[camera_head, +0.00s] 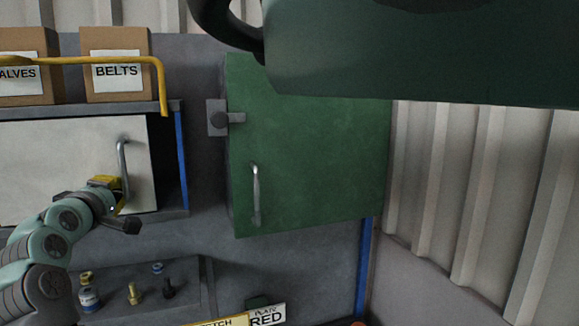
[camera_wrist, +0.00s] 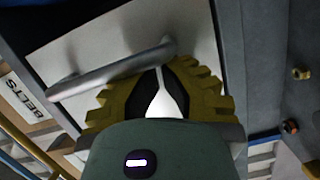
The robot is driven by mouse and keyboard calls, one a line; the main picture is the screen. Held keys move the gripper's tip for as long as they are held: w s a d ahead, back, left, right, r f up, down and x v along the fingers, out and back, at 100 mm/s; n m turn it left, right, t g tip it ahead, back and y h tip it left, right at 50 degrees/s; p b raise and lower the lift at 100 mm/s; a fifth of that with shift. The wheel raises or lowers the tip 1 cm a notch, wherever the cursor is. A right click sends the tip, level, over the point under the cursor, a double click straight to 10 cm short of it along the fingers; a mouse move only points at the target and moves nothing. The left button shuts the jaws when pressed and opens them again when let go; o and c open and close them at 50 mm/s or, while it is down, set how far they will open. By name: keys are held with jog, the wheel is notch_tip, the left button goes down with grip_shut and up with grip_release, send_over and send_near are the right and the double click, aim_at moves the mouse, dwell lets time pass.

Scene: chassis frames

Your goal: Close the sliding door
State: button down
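The white sliding door (camera_head: 60,165) covers the front of a grey cabinet at the left, with a dark open gap (camera_head: 167,165) between its right edge and the cabinet side. A grey vertical bar handle (camera_head: 122,165) stands near the door's right edge. My gripper (camera_head: 117,203) is at the handle's lower end, close to the door. In the wrist view, the yellow fingers (camera_wrist: 162,68) come together at the tips with a teardrop gap lower down. The handle (camera_wrist: 110,75) passes just beyond and left of them, not visibly between them. Contact with the handle is unclear.
A green cabinet door (camera_head: 310,150) with its own handle and latch is to the right. BELTS (camera_head: 117,72) and VALVES boxes stand above, behind a yellow rail (camera_head: 90,61).

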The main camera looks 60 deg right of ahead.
aim_at(152, 186)
jog(key=s+d, duration=0.1)
jog(key=d, duration=0.1)
jog(key=s+d, duration=0.2)
jog(key=shift+s+d+f, duration=0.1)
jog(key=shift+s+d, duration=0.1)
jog(key=shift+d, duration=0.2)
